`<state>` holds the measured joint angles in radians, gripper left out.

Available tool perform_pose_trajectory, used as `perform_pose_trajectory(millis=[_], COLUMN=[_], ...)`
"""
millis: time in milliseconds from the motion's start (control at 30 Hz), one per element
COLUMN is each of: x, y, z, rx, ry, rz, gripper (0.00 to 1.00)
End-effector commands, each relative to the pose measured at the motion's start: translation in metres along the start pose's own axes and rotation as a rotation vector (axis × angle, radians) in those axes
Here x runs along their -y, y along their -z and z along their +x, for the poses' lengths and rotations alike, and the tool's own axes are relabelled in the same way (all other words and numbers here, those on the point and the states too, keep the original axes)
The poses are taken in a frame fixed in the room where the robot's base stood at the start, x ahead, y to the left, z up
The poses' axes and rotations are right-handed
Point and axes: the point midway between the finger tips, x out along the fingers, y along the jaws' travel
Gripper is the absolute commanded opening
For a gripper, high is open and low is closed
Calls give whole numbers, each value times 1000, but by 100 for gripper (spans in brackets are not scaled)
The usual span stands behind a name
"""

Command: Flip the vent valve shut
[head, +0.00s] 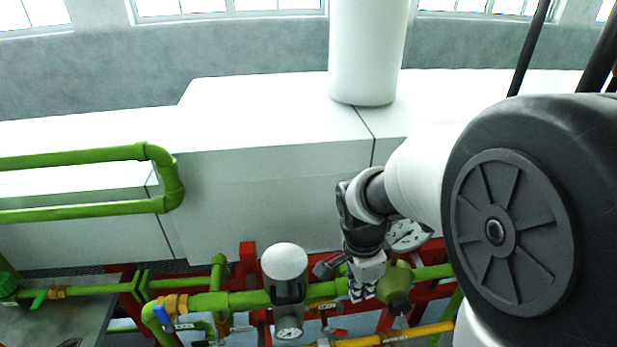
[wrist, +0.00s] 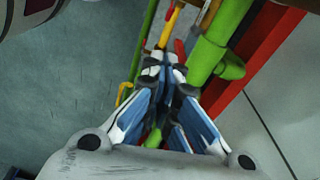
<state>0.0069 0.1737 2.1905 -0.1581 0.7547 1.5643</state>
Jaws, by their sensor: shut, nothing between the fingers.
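My gripper (head: 362,292) points down at the green pipe run, between the grey-capped fitting (head: 284,262) and an olive-green round body (head: 395,286). In the wrist view the fingertips (wrist: 164,68) are together with nothing between them. A small red lever (wrist: 180,47) shows just past the tips, by a yellow pipe (wrist: 168,25); the fingers partly cover that area, and contact cannot be told. A blue lever (head: 162,315) sits on the green pipe at the left. No label shows which lever is the vent valve.
Green pipes (head: 240,299) and a red frame (head: 247,252) run across the front. A pressure gauge (head: 408,235) stands behind my gripper, and a smaller gauge (head: 289,328) is below the grey-capped fitting. A large white cabinet (head: 260,190) lies behind.

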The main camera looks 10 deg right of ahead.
Motion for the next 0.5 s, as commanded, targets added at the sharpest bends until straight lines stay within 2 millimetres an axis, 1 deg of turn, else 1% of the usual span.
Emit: perform_pose_trajectory(millis=[33, 100, 200, 500], x=[3, 6, 7, 7], y=[0, 1, 1, 1], z=[6, 12, 16, 16], rx=[-1, -2, -4, -4], ry=[-14, -22, -28, -29], rz=[37, 78, 108, 113], gripper=[0, 0, 0, 0])
